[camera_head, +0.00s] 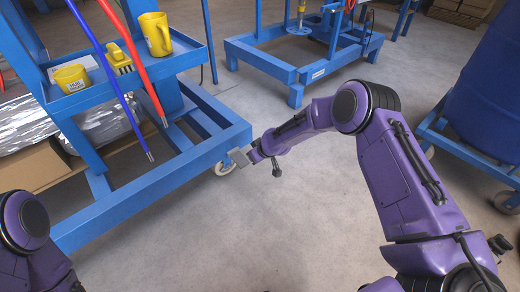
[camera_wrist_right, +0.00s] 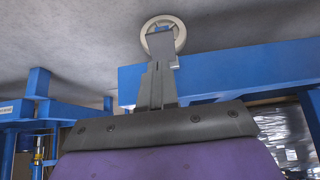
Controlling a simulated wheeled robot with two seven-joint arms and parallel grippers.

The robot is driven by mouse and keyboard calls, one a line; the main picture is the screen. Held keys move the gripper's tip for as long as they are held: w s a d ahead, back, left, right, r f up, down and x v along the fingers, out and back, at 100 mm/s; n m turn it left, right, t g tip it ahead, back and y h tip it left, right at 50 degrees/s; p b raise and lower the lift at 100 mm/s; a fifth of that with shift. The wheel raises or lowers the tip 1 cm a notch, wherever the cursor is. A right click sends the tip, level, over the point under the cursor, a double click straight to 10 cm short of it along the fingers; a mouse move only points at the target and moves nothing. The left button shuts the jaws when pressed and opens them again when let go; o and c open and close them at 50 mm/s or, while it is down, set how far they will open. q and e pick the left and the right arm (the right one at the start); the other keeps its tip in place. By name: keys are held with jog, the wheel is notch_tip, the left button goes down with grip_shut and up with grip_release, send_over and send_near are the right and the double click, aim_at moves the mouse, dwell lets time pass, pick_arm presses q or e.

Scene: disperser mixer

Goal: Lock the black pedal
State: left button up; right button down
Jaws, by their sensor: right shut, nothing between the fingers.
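My right gripper (camera_head: 240,157) is shut and empty, low at the corner of the blue cart frame (camera_head: 150,196). A pale caster wheel (camera_head: 224,168) stands on the floor under that corner, just beyond the fingertips in the picture. In the right wrist view, the closed fingers (camera_wrist_right: 160,60) reach up over the caster wheel (camera_wrist_right: 180,32) and hide part of it. I cannot tell whether they touch it. I cannot make out a black pedal; the fingers may hide it. My left gripper is not in view; only part of my left arm shows at the lower left.
Another blue frame (camera_head: 265,62) stands behind, and a blue drum (camera_head: 490,90) on a dolly at right. The middle floor is clear.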

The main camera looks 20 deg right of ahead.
jog(key=shift+s+f+p+v, duration=0.1)
jog(key=shift+p+v, duration=0.1)
jog(key=shift+v, duration=0.5)
jog(key=shift+s+f+p+v, duration=0.1)
jog(key=shift+s+p+v, duration=0.1)
jog(key=shift+v, duration=0.55)
jog(key=shift+s+f+p+v, duration=0.1)
jog(key=shift+p+v, duration=0.1)
jog(key=shift+v, duration=0.5)
jog(key=shift+w+d, duration=0.1)
jog(key=shift+d, duration=0.1)
